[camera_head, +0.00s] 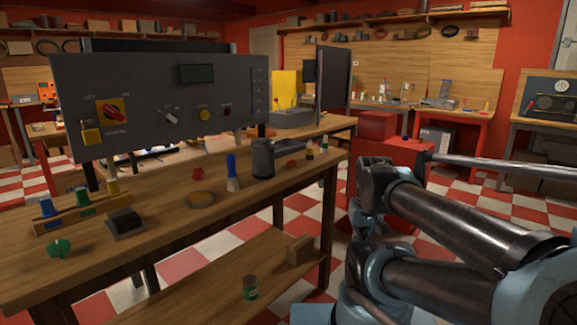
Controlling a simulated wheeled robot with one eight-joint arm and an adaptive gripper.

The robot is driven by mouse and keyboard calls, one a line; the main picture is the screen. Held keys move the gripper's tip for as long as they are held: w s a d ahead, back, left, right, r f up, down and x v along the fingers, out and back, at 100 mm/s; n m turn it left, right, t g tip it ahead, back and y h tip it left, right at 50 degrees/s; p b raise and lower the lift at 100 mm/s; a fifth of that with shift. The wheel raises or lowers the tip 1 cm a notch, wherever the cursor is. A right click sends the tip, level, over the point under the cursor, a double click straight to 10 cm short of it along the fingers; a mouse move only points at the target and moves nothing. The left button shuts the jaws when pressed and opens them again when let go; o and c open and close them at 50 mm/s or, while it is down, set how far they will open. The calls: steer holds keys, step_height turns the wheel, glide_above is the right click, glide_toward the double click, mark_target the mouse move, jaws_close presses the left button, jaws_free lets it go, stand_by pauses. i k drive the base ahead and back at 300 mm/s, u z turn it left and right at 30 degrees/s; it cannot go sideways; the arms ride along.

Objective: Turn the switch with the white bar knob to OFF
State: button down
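A dark grey control panel (226,82) stands upright at the back of the wooden workbench. The switch with the white bar knob (171,117) is near the middle of the panel's face. The bar looks tilted, with one end toward the upper left. Its small markings are too small to read, so I cannot tell its position. My arm's dark and blue-grey links fill the right side, well apart from the panel. My gripper cannot be made out in this view.
The workbench (165,222) holds a dark mug (263,158), a blue-handled brush (232,172) and a black block (125,221). Checkered floor lies around it.

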mark_target(169, 117)
steer(key=z, duration=1.75)
steer(key=k, duration=0.5)
steer(key=u, duration=2.25)
